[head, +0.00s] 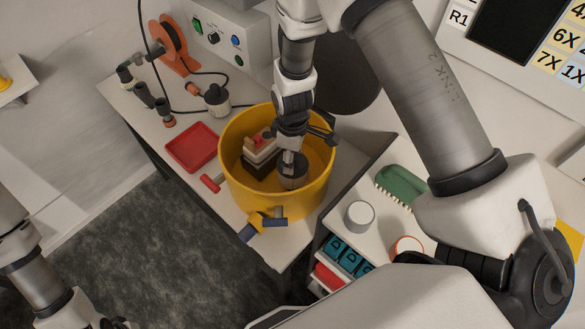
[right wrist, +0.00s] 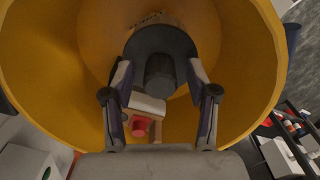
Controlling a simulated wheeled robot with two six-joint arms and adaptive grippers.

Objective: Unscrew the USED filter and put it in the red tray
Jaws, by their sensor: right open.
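The red tray (head: 192,147) lies on the bench left of a yellow drum (head: 240,195) and looks empty. Inside the drum is a dark grey round part (head: 294,179) with a raised knob, probably the filter; no USED label is readable. It also shows in the right wrist view (right wrist: 160,78). My right gripper (head: 291,160) reaches down into the drum. Its two fingers are open on either side of the knob, apart from it as far as I see. Only part of my left arm shows at the lower left; its gripper is out of view.
A block with a red part (head: 262,148) sits in the drum beside the filter. The drum's wall surrounds the gripper. A blue-and-yellow valve (head: 266,224) is at its front. A short red piece (head: 210,183) lies near the tray. A green brush (head: 400,184) lies on the right bench.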

